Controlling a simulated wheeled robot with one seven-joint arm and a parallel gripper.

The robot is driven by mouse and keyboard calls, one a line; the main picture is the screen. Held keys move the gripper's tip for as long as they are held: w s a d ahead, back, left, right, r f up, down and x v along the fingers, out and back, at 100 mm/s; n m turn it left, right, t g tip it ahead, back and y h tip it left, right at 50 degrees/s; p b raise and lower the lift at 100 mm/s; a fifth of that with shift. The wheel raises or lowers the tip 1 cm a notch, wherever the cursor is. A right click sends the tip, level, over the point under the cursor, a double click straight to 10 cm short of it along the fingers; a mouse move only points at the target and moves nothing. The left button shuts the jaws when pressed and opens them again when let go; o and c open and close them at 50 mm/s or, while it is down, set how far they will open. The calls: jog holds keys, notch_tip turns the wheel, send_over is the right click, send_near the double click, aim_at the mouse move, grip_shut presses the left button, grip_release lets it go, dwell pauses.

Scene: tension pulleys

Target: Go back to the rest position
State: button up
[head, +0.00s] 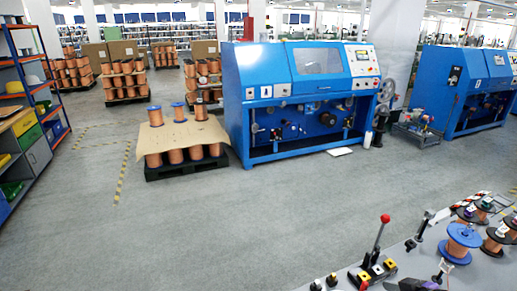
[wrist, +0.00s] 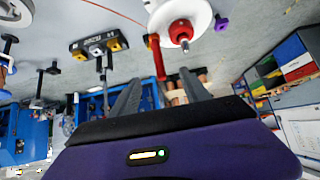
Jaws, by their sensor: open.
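My gripper (wrist: 158,88) is in the wrist view, with its two dark fingers spread apart and nothing held between them. The wrist view looks upside down. Beyond the fingertips show a white disc with a red centre (wrist: 181,30), a red post (wrist: 156,56) and a dark block with yellow and white buttons (wrist: 98,46). In the head view, the grey workbench (head: 330,270) fills the lower right. It carries a red-knobbed lever (head: 378,240) and an orange spool with blue flanges (head: 459,243). I cannot clearly make out my gripper in the head view.
A blue machine (head: 300,95) stands behind the bench, with a pallet (head: 185,168) of copper spools to its left. A shelf unit (head: 25,105) lines the left edge. The grey floor (head: 220,225) between them is clear.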

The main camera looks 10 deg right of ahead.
jog(key=w+d+r+m+t+h, duration=0.2)
jog(key=d+r+m+t+h, duration=0.2)
jog(key=d+r+h, duration=0.1)
jog(key=s+a+f+y+b, duration=0.1)
jog(key=s+a+b, duration=0.1)
jog(key=s+a, duration=0.5)
jog(key=s+a+f+n+t+y+b, duration=0.1)
jog(key=s+a+b, duration=0.2)
jog(key=s+a, duration=0.5)
jog(key=s+a+f+n+t+y+b, duration=0.1)
jog(key=s+a, duration=0.7)
jog(key=s, duration=1)
jog(key=shift+s+f+b, duration=0.4)
jog(key=shift+f+b, duration=0.2)
jog(key=shift+b, duration=0.2)
